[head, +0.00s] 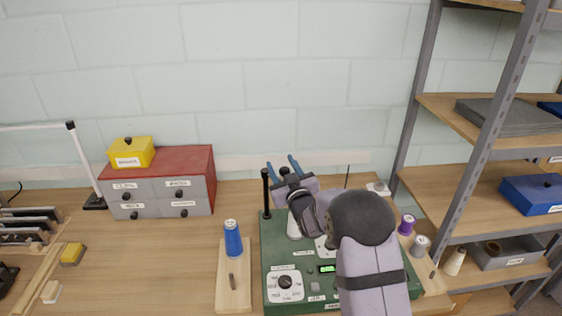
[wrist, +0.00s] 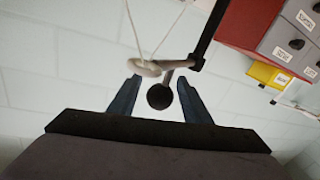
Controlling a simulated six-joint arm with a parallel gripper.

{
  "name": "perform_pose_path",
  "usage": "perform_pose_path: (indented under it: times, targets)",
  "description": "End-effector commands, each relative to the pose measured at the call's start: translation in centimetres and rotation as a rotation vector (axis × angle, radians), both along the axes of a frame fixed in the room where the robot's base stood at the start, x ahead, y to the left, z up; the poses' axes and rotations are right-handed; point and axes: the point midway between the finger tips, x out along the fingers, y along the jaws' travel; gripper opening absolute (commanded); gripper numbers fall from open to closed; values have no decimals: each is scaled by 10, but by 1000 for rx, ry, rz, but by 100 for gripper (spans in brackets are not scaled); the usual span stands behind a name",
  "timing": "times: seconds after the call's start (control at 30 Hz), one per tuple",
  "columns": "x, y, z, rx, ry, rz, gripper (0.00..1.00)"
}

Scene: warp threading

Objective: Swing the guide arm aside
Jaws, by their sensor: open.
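The guide arm (wrist: 181,64) shows in the wrist view as a pale bar running from a black post (wrist: 209,36) to a white ring (wrist: 145,69). A black ball knob (wrist: 160,96) hangs from the bar on a short stem. My gripper (wrist: 158,80) is open, with one blue finger on each side of the knob. I see gaps between the knob and both fingers. In the head view my gripper (head: 281,164) is above the back of the green machine (head: 270,246), just right of the black post (head: 266,193). The bar is largely hidden there.
A blue thread cone (head: 233,240) stands on a wooden board left of the machine. A drawer cabinet (head: 199,163) with a yellow box (head: 130,152) stands further left. More spools and a metal shelf (head: 412,125) are on the right. Pale thread (wrist: 164,40) runs near the ring.

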Motion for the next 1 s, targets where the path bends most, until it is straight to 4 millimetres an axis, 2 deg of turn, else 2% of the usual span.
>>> perform_pose_path:
  times: [0.43, 0.47, 0.63, 1.0]
  targets:
    - [7, 2, 0, 1, 0, 0, 44]
    - [7, 2, 0, 1, 0, 0, 42]
    - [7, 2, 0, 0, 0, 0, 1]
    - [6, 3, -2, 1, 0, -22, 0]
